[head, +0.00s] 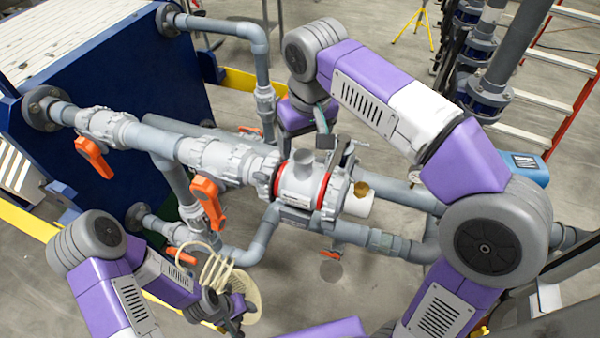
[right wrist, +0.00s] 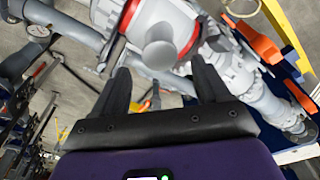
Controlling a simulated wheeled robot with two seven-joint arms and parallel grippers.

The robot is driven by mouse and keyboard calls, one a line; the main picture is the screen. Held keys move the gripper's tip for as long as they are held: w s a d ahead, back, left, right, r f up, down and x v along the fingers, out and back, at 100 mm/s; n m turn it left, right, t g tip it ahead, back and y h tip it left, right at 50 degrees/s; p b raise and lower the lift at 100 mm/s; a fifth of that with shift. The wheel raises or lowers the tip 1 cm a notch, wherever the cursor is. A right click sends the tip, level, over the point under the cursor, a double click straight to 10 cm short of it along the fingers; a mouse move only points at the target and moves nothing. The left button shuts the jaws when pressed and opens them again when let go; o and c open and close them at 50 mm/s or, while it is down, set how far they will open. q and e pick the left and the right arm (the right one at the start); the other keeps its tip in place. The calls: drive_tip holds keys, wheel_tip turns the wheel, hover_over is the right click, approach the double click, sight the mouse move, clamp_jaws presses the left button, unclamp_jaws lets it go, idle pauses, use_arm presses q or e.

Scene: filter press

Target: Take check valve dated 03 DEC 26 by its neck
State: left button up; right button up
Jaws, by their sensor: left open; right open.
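The check valve (head: 297,187) is a grey body between two red rings in the pipe line, with a short round neck (head: 304,160) pointing up. In the right wrist view the neck (right wrist: 160,52) shows end-on. My right gripper (head: 316,148) is open above the valve. In the right wrist view its two dark fingers (right wrist: 160,70) stand apart on either side of the neck, with the neck at or just past the tips; I cannot tell any contact. No date is readable. My left gripper (head: 225,308) is open at the lower left, away from the valve, beside a cream hose coil.
Orange-handled valves (head: 206,200) sit on the pipe left of the check valve. A white cylinder (head: 358,205) with a brass part is close on its right. The cream hose coil (head: 217,268) lies low left. A blue press frame (head: 160,85) stands behind left.

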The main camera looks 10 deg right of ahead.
sight(304, 156)
drive_tip(key=shift+s+f, duration=0.6)
drive_tip(key=shift+f, duration=0.35)
drive_tip(key=f, duration=0.1)
drive_tip(key=w+f, duration=0.1)
drive_tip(key=f, duration=0.1)
drive_tip(key=shift+f, duration=0.3)
drive_tip(key=shift+s+f, duration=0.1)
drive_tip(key=shift+f, duration=0.1)
drive_tip(key=c, duration=1.2)
